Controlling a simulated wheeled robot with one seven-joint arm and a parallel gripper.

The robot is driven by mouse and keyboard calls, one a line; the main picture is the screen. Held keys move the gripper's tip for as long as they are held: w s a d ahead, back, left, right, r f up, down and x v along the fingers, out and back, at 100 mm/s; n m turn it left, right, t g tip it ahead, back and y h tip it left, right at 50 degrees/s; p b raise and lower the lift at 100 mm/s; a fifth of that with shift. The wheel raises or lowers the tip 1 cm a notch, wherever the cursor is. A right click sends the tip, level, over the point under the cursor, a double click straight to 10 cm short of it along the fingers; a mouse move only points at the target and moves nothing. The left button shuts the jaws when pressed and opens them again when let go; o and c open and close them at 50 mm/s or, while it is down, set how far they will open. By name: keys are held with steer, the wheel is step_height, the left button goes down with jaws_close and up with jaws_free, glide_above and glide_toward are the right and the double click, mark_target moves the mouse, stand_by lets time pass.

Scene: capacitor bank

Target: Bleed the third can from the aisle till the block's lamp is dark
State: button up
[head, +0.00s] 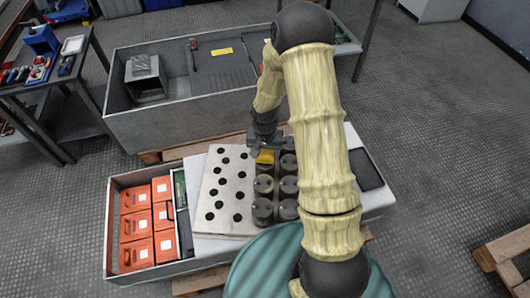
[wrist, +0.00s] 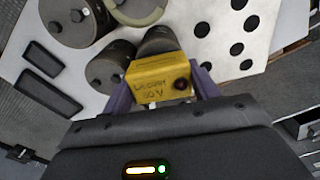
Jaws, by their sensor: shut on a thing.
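My gripper (head: 264,147) is shut on a yellow block (head: 265,157), held at the left row of dark cans. In the wrist view, my gripper's purple fingers (wrist: 163,88) grip the yellow block (wrist: 150,82) from both sides. The block has handwritten lettering and a round lamp (wrist: 181,84) that looks dark brownish red, with no glow. A can (wrist: 157,41) lies right behind the block, partly hidden by it; I cannot tell whether they touch. Other cans (head: 263,185) stand in two rows, several partly hidden by my arm.
A pale board with dark holes (head: 225,221) lies left of the cans. A bin (head: 111,220) holds orange boxes (head: 136,226). A large grey crate (head: 120,118) stands behind. A dark flat pad (head: 366,170) is at right. A tool table (head: 45,82) stands at far left.

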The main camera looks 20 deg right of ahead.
mark_target(265, 153)
steer(key=shift+f, duration=0.3)
stand_by(0.8)
steer(key=o, duration=1.2)
steer(key=shift+o, duration=0.2)
steer(key=shift+r, duration=0.1)
step_height(265, 153, up, 17)
steer(key=p, duration=0.3)
steer(key=shift+r, duration=0.15)
